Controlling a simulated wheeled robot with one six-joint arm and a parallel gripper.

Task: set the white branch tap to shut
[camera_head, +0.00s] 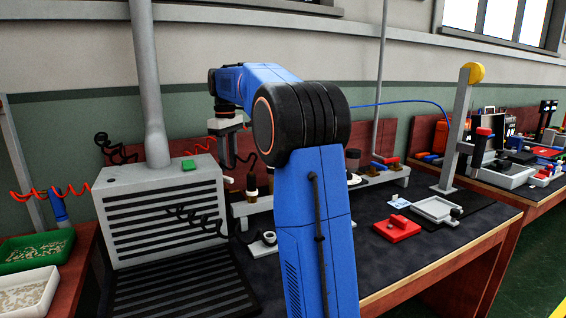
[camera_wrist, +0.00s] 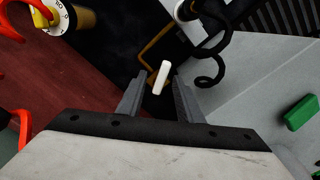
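A white bar-shaped handle (camera_wrist: 161,78), which looks like the white branch tap, shows in the wrist view, tilted slightly from upright. A thin yellow pipe (camera_wrist: 152,48) runs just beyond it. My gripper (camera_wrist: 160,73) is open, with one grey finger on each side of the handle. Gaps show between the handle and both fingers, and I cannot tell how far below the fingertips it lies. In the head view my gripper (camera_head: 231,160) points down behind the grey slatted box.
The grey box (camera_head: 163,192) with a green block (camera_wrist: 300,112) stands close by. Black coiled cable (camera_wrist: 208,70) hangs near the right finger. A yellow knob (camera_wrist: 72,19) with a white dial and red coiled hose (camera_wrist: 22,125) are at left in the wrist view.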

